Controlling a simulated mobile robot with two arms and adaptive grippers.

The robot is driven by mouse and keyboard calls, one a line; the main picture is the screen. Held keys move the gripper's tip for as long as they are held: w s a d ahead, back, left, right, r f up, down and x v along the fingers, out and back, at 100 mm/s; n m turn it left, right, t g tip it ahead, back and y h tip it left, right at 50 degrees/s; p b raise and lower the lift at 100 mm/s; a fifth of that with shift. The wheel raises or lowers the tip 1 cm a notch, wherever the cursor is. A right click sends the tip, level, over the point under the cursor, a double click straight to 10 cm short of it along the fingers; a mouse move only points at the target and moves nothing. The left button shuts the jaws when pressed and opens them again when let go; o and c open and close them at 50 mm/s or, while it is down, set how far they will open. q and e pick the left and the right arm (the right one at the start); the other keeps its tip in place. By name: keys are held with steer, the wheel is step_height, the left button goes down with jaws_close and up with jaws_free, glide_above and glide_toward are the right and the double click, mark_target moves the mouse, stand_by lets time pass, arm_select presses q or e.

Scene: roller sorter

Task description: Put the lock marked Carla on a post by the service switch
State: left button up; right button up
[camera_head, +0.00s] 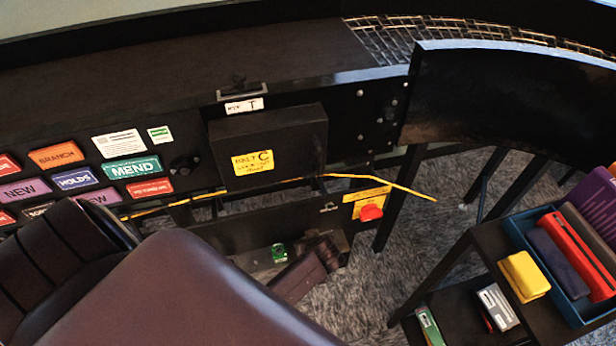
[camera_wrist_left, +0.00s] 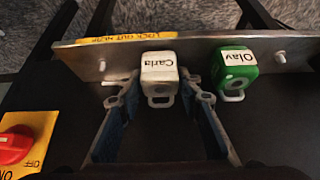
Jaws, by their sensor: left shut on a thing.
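The white lock marked Carla (camera_wrist_left: 160,66) is upright between the two fingertips of my left gripper (camera_wrist_left: 160,88), which is shut on it. It is in front of a metal plate (camera_wrist_left: 130,57) with a yellow lock-out label. I cannot tell whether a post passes through it. A bare post (camera_wrist_left: 102,65) shows left of it and another bare post (camera_wrist_left: 280,57) at the far right. The red service switch (camera_wrist_left: 14,148) sits on a yellow plate at lower left; it also shows in the head view (camera_head: 371,212). My right gripper is not in view.
A green lock marked Olav (camera_wrist_left: 235,72) is at the plate, right of Carla. In the head view, a dark box with a yellow label (camera_head: 252,162) stands above the lock area. A shelf with a blue tray (camera_head: 518,232) is at the right.

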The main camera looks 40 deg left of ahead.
arm_select(q)
steer(key=shift+f, duration=0.1)
stand_by(0.3)
steer(key=o, duration=1.3)
